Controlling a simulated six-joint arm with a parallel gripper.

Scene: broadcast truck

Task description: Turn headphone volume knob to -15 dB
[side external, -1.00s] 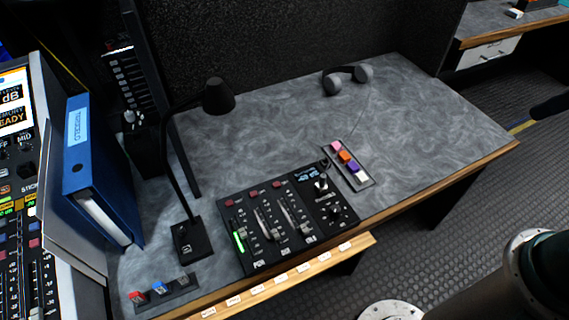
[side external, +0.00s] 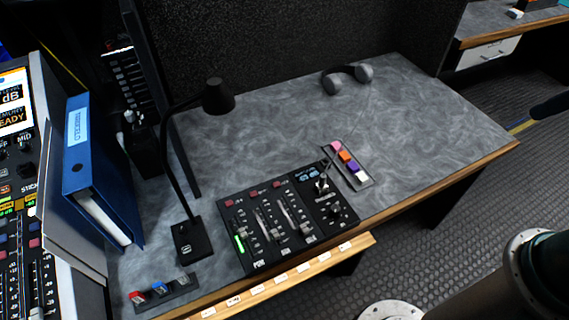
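A black mixer panel (side external: 262,262) lies near the front edge of the desk. It has several faders, red buttons and a green-lit level meter. At its right end is a small dark knob (side external: 336,213) with a pale mark, below a small upright lever (side external: 322,184). I cannot tell from this view which of these is the headphone volume knob, and the dB markings are too small to read. Grey headphones (side external: 347,79) rest at the back of the desk. My gripper is not in view; only parts of my arm show at the lower right.
A desk lamp (side external: 219,97) stands left of the panel, its base close by. A strip of coloured buttons (side external: 347,163) lies right of the panel, another (side external: 160,289) at front left. A blue binder (side external: 97,165) stands at left. The desk's right half (side external: 430,120) is clear.

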